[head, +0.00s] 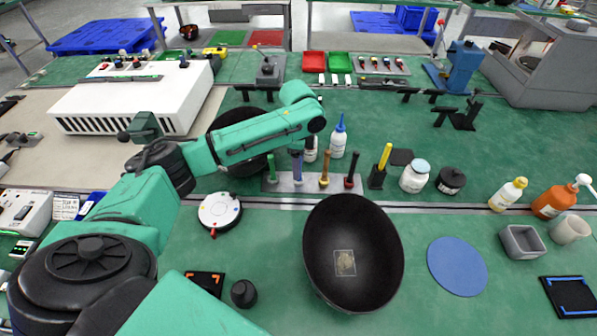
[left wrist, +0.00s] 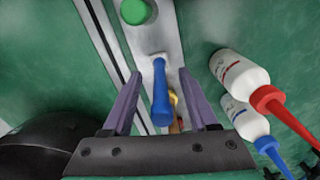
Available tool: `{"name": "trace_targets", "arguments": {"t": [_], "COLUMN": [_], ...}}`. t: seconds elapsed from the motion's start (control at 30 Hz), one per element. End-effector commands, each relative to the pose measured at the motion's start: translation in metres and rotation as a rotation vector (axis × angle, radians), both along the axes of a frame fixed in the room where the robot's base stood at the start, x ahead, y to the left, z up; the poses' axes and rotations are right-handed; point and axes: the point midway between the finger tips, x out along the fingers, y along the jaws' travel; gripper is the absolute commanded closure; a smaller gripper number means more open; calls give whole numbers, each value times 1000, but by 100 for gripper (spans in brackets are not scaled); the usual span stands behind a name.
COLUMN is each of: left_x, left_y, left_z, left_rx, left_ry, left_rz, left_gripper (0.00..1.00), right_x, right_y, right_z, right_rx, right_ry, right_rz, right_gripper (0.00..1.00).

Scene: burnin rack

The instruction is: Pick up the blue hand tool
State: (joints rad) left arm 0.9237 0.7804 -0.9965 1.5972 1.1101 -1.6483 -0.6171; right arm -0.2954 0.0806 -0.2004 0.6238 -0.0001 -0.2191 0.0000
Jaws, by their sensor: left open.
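The blue hand tool (left wrist: 161,95) stands in the grey tool rack (left wrist: 187,60), its handle pointing toward the left wrist camera. My left gripper (left wrist: 158,82) is open, with one purple finger on each side of the blue handle and gaps visible on both sides. In the head view the left gripper (head: 297,158) points down over the rack (head: 310,184) and largely hides the blue tool. A green tool (head: 270,167) stands left of it, and a yellow-brown tool (head: 324,165) and a dark red one (head: 350,168) stand to the right. My right gripper is not in view.
A white bottle with a blue nozzle (head: 338,140) stands just behind the rack, a dark bowl (head: 240,160) behind left. A large black bowl (head: 375,240) sits in front. A yellow-handled tool (head: 384,157) and a white jar (head: 414,178) stand right.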

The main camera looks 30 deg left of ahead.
Motion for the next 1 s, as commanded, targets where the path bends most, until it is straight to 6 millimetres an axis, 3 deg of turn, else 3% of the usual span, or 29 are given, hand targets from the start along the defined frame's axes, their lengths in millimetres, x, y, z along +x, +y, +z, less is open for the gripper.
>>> {"name": "trace_targets", "arguments": {"t": [0.13,0.27,0.3,0.6,0.77,0.87,1.0], "left_x": [0,0,0,0,1,1,2], "left_y": [0,0,0,0,0,0,-1], "left_z": [0,0,0,1,13,31,76], "left_rx": [0,0,0,-1,-2,-1,-3], "left_ry": [0,0,0,0,-2,-4,-7], "left_rz": [0,0,0,0,1,-1,0], "left_gripper": [45,94,100,100,100,100,100], "right_x": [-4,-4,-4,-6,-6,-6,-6], "right_y": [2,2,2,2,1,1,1], "right_z": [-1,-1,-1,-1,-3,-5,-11], "right_rx": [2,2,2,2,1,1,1], "right_ry": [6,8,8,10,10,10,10], "right_rz": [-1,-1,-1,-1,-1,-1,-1], "right_gripper": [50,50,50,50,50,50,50]}}
